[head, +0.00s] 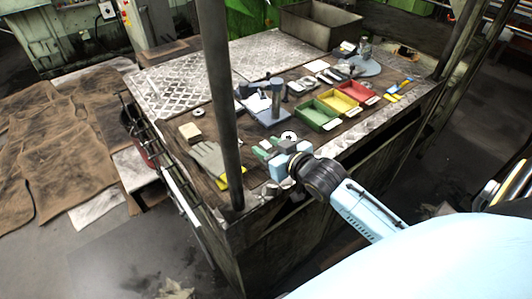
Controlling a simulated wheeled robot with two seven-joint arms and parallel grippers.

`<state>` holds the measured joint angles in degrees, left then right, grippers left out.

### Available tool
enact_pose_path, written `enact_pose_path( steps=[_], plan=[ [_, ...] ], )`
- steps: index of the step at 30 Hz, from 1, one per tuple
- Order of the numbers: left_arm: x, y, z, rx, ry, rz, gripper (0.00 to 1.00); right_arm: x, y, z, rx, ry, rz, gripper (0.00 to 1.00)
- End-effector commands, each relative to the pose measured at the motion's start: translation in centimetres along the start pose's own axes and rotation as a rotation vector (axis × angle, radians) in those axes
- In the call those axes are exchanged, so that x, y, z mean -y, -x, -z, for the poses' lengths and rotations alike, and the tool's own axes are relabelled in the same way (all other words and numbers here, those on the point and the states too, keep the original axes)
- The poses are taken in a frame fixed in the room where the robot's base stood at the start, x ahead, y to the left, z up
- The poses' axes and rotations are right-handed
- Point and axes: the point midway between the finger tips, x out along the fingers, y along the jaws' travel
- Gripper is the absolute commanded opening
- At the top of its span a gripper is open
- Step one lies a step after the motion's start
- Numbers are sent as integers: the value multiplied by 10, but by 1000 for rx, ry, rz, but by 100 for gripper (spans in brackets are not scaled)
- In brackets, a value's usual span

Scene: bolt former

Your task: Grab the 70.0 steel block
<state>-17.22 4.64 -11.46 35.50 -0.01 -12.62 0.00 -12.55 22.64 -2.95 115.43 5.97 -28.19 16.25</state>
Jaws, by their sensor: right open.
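Several small metal blocks (317,66) lie on the back half of the workbench, behind the coloured bins. Their markings are too small to read, so I cannot tell which one is the 70.0 steel block. My right gripper (272,153) is over the front part of the bench, in front of the green bin and to the right of the work glove. It is open, and I see nothing held in it. Its body hides part of the bench top beneath it. My left gripper is not in view.
Green (319,115), yellow (338,101) and red (357,92) bins stand at mid-bench. A grey-blue stand (265,112) is left of them. A glove (207,157) lies at the front left. A dark vertical post (219,90) rises in front of the bench. A metal tray (320,24) sits at the back.

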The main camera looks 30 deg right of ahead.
Motion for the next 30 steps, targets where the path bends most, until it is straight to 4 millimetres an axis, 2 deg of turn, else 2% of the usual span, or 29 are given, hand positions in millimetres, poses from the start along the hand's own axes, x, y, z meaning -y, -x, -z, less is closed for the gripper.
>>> enact_pose_path(
  steps=[3, 6, 14, 17, 24, 30],
  plan=[
    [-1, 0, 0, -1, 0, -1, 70, 1, -19, 0, -1, 1, -1, 44],
    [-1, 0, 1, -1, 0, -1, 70, 2, -27, -1, 1, 1, 0, 44],
    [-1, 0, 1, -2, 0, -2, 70, 2, -30, -1, 0, 1, 0, 44],
    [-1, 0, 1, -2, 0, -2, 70, 2, -30, -1, 0, 1, 0, 33],
    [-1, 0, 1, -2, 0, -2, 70, 2, -30, -1, 1, 0, 0, 2],
    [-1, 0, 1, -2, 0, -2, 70, 2, -30, 0, -3, 1, 0, 0]
  ],
)
